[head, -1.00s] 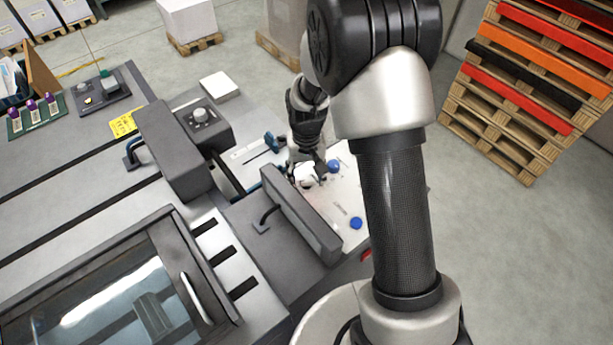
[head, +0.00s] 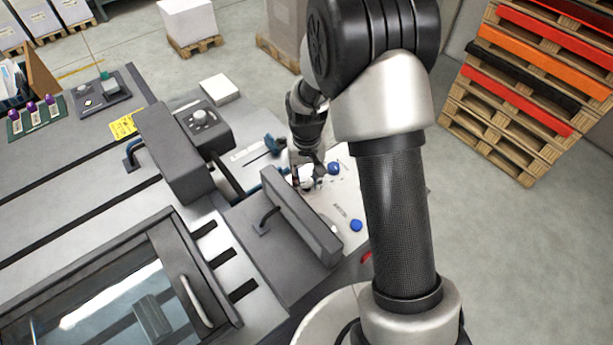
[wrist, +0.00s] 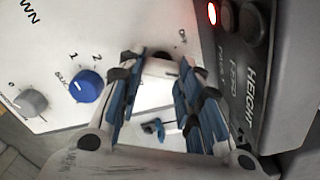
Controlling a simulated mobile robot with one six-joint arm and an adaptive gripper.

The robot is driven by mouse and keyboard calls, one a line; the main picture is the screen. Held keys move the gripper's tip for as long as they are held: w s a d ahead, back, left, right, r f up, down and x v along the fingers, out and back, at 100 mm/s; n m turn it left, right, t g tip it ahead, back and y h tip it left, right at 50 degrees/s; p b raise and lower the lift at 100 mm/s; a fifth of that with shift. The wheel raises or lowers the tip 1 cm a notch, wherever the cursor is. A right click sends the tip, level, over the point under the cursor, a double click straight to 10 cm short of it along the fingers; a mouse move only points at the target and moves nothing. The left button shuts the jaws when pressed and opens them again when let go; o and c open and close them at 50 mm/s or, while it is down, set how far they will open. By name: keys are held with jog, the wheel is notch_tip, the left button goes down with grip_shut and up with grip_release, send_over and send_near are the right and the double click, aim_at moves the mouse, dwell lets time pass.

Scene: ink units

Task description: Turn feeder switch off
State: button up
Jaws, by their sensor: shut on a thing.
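My gripper (wrist: 162,64) points down at the white control panel (wrist: 130,16) in the wrist view. Its blue-padded fingers stand around a small pale, dark-edged thing (wrist: 160,69), which looks like the feeder switch. The fingers cover most of it, so its setting cannot be read. A mark beside it is only partly legible. In the head view my gripper (head: 304,180) is low over the white panel (head: 322,204), behind a grey raised block.
A blue knob (wrist: 88,87) marked 1 and 2 and a grey knob (wrist: 30,102) sit left of my gripper. A dark box (wrist: 270,75) with a lit red lamp (wrist: 212,13) rises close on the right. Another blue knob (head: 356,225) is nearer in the head view.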

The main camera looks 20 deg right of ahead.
aim_at(305, 181)
jog(key=shift+n, duration=0.3)
jog(key=n+p, duration=0.1)
jog(key=n, duration=0.4)
jog(key=shift+a+n, duration=0.15)
jog(key=shift+n, duration=0.15)
jog(key=n, duration=0.5)
jog(key=shift+a+n+p, duration=0.1)
jog(key=shift+n+p, duration=0.2)
jog(key=shift+p, duration=0.05)
jog(key=shift+s, duration=0.1)
jog(key=o, duration=1.1)
notch_tip(305, 181, up, 12)
jog(key=shift+r, duration=0.1)
dwell(0.4)
